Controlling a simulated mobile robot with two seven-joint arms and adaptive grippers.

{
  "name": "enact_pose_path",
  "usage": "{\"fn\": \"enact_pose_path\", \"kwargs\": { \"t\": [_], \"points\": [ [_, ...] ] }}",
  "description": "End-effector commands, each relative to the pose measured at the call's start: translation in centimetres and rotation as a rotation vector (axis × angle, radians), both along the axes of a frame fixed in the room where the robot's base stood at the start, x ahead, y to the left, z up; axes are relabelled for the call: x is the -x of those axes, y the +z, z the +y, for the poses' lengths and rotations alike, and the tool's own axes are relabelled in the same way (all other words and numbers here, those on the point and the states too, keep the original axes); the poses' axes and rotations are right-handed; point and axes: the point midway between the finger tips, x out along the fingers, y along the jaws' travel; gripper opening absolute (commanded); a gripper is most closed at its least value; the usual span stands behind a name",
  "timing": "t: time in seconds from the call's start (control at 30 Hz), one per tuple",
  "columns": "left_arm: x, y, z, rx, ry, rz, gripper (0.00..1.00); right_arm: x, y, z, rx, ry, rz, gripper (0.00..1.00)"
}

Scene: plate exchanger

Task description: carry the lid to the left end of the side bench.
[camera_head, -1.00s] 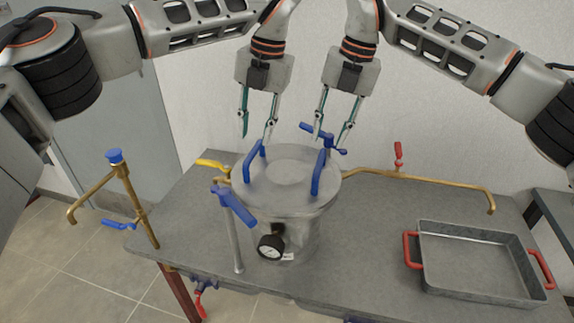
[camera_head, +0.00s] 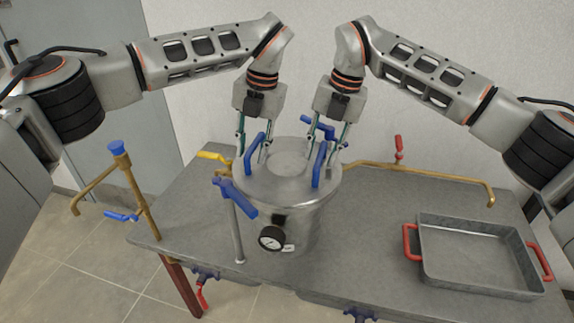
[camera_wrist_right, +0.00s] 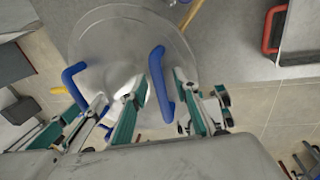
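The grey metal lid (camera_head: 287,192) sits on the pressure vessel (camera_head: 300,225) in the middle of the bench, with a blue handle on each side. My left gripper (camera_head: 253,150) is open, its fingers down on either side of the left handle (camera_head: 251,158). My right gripper (camera_head: 328,150) is open, its fingers straddling the right handle (camera_head: 319,165). In the right wrist view, the right handle (camera_wrist_right: 161,85) passes between the right gripper's spread fingers (camera_wrist_right: 163,112). The lid (camera_wrist_right: 125,50) also shows there. Contact between fingers and handles cannot be told.
A grey tray (camera_head: 475,285) with red handles lies at the bench's right. Brass pipes with a red valve (camera_head: 399,147) run behind it. A brass pipe with a blue cap (camera_head: 117,147) stands at the left. A pressure gauge (camera_head: 271,238) and blue valve lever (camera_head: 234,197) are at the vessel's front.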

Motion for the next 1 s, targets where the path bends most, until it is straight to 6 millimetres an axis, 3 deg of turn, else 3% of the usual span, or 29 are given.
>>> {"fn": "enact_pose_path", "kwargs": {
  "t": [0.27, 0.3, 0.4, 0.43, 1.0],
  "points": [
    [0.01, -0.16, 0.01, 0.000, 0.000, 0.000, 0.30, -0.01, -0.15, 0.04, 0.000, 0.000, 0.000, 0.30],
    [0.01, -0.16, 0.01, 0.000, 0.000, 0.000, 0.27, -0.01, -0.15, 0.04, 0.000, 0.000, 0.000, 0.27],
    [0.01, -0.15, 0.01, 0.000, 0.000, 0.000, 0.01, -0.02, -0.14, 0.02, 0.000, 0.000, 0.000, 0.01],
    [0.00, -0.15, 0.01, 0.000, 0.000, 0.000, 0.00, -0.02, -0.14, 0.02, 0.000, 0.000, 0.000, 0.00],
    [-0.04, 0.45, 0.01, 0.001, 0.000, -0.004, 0.00, -0.06, 0.49, 0.03, -0.001, 0.000, -0.004, 0.00]
  ]
}}
